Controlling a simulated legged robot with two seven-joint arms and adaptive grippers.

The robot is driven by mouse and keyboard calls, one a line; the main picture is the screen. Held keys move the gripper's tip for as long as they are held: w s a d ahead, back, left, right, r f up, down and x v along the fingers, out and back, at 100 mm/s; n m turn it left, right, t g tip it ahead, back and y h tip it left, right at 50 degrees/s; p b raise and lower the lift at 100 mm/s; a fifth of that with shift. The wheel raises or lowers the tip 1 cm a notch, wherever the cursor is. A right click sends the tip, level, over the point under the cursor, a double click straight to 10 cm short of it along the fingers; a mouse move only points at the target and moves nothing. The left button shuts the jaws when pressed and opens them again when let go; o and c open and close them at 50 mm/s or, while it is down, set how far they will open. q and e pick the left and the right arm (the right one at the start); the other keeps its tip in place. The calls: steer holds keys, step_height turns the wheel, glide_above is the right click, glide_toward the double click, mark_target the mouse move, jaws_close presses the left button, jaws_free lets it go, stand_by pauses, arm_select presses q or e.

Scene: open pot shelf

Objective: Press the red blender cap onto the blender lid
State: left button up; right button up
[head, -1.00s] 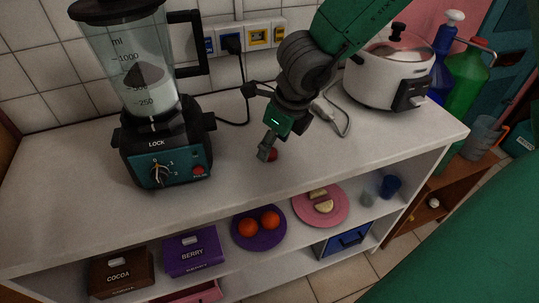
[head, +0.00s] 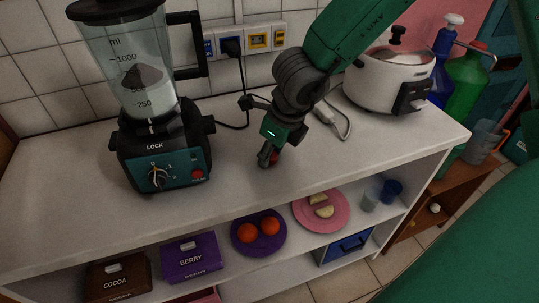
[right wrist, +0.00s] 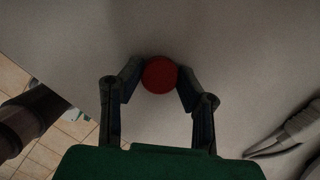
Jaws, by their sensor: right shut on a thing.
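The red blender cap (right wrist: 160,75) is round and sits between the two fingertips of my right gripper (right wrist: 160,84) in the right wrist view. In the head view my right gripper (head: 268,157) is shut on the cap (head: 274,157), at or just above the white counter; I cannot tell whether the cap touches it. The blender (head: 150,105) stands upright to the left of the gripper, with a clear jar and pale contents. Its black lid (head: 115,8) is partly cut off by the top edge. My left gripper is not in view.
A white cooker (head: 388,80) stands at the right back of the counter (head: 90,215). A black cord (head: 238,122) runs behind the gripper to the wall sockets (head: 245,40). The shelf below holds a purple plate (head: 259,250), a pink plate (head: 335,222) and boxes (head: 192,257).

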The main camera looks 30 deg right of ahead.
step_height(320, 180, up, 18)
steer(key=p, duration=0.7)
steer(key=shift+f, duration=0.15)
